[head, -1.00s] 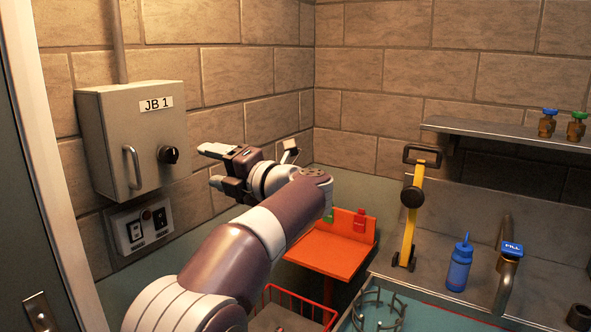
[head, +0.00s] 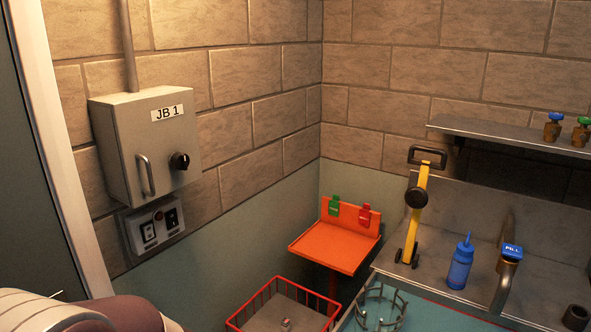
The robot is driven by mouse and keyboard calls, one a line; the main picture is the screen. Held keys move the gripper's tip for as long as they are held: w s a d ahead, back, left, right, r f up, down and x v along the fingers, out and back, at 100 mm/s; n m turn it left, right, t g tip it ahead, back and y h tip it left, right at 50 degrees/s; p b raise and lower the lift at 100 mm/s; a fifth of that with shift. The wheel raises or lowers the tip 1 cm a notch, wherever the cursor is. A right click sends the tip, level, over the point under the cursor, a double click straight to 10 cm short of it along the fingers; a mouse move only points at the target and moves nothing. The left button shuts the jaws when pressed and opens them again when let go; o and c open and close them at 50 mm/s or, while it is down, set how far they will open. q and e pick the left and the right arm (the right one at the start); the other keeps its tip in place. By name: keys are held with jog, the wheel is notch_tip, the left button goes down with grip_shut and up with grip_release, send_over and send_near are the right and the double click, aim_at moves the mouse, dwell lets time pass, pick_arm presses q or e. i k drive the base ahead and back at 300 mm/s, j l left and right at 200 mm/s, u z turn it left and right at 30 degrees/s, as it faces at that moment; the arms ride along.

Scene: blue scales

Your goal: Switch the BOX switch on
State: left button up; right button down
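A grey box labelled JB 1 (head: 152,144) is mounted on the brick wall at the left, its door closed. It has a metal handle (head: 145,175) and a black rotary knob (head: 179,161) on its front. Directly below it is a small switch panel (head: 155,228) with two dark rocker switches, the left one (head: 149,232) and the right one (head: 172,217), and a reddish lamp (head: 158,215) between them. Their labels and positions are too small to tell. Neither gripper is in view; only part of my arm shows at the lower left.
An orange shelf (head: 335,252) carries a green tag and a red tag. A red wire basket (head: 262,300) stands below it. The space before the box is clear.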

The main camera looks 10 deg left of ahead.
aim_at(172, 222)
jog(key=j+u, duration=0.1)
jog(key=u, duration=1.1)
